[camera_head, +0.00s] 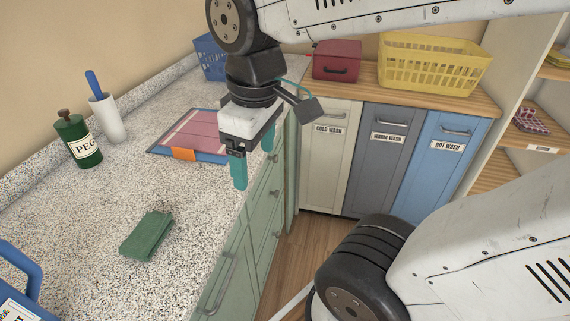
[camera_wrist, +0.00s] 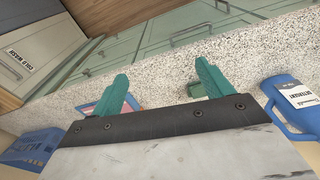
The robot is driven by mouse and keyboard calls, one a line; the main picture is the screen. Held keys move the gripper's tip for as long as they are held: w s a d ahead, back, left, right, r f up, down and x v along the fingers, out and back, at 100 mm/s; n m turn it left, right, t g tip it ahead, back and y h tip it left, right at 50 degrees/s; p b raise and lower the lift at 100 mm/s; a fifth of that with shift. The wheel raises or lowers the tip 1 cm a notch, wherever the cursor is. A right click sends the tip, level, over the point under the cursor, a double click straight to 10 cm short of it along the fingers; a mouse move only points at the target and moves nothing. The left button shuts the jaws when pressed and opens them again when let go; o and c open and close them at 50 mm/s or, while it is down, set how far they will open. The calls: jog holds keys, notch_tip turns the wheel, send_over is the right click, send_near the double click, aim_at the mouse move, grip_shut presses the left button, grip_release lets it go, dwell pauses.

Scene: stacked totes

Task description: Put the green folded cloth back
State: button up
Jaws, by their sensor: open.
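The green folded cloth (camera_head: 148,236) lies flat on the speckled counter at the lower left of the head view. A small part of it shows in the wrist view (camera_wrist: 196,89), partly hidden behind a finger. My gripper (camera_head: 254,165) has two teal fingers pointing down, apart and empty. It is above the counter's front edge, farther back and to the right of the cloth, and does not touch it. In the wrist view the fingers (camera_wrist: 165,85) are spread with nothing between them.
On the counter (camera_head: 80,215) are a green bottle (camera_head: 78,141), a white holder (camera_head: 107,118), a pink-and-blue folder (camera_head: 195,134) and a blue jug (camera_head: 18,270). A yellow basket (camera_head: 432,65) and red box (camera_head: 337,61) stand behind. Shelves at right hold a checked cloth (camera_head: 531,120).

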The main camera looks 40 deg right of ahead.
jog(key=s+m, duration=0.1)
jog(key=s+d+m, duration=0.1)
jog(key=s+m, duration=0.1)
jog(key=s+d+f+m, duration=0.1)
jog(key=m, duration=0.1)
jog(key=shift+s+d, duration=0.2)
jog(key=shift+s, duration=0.15)
